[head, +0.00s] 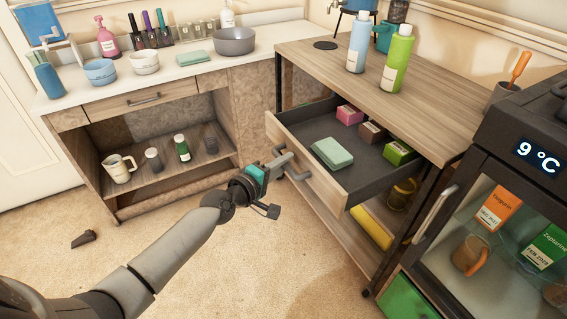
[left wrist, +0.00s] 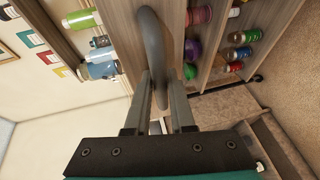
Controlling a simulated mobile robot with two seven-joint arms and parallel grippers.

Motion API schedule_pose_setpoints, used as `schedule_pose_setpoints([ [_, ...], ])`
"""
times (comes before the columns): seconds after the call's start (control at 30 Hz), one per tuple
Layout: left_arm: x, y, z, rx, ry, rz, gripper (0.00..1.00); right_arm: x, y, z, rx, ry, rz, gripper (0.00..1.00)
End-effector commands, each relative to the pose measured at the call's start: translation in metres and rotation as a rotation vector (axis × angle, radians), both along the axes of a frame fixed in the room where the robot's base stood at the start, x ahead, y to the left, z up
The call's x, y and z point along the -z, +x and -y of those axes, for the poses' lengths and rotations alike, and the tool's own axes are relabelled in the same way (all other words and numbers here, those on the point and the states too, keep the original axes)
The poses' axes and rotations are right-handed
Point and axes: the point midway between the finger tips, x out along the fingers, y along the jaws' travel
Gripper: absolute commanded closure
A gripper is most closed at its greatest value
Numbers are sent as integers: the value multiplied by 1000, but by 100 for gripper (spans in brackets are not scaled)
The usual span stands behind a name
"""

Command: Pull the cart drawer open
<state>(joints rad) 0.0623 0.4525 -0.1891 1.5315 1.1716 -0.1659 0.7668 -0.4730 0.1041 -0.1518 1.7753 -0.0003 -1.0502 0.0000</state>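The wooden cart (head: 440,125) stands at the right of the head view. Its drawer (head: 318,183) is pulled well out, showing a dark interior with a green sponge (head: 332,152) and several small boxes. The grey bar handle (head: 298,176) is on the drawer front. My left gripper (head: 281,161) is at this handle. In the left wrist view the handle (left wrist: 152,45) runs between the two fingers of my left gripper (left wrist: 159,78), which appear closed on it. My right gripper is not in view.
A small fridge (head: 480,165) stands close to the cart at the right. Blue and green bottles (head: 397,60) stand on the cart top. A counter (head: 175,75) with bowls is behind at the left. A dark wedge (head: 83,239) lies on the otherwise open floor.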

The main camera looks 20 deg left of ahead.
Motion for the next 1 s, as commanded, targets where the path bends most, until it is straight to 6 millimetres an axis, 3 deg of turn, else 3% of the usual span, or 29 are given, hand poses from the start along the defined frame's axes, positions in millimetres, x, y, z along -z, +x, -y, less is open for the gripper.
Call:
schedule_pose_setpoints([
  [0.47, -1, -7, -2, 0, 1, -2, 68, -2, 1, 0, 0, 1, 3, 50],
  [1.0, -16, -86, -24, 1, 4, -2, 68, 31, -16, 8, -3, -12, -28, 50],
])
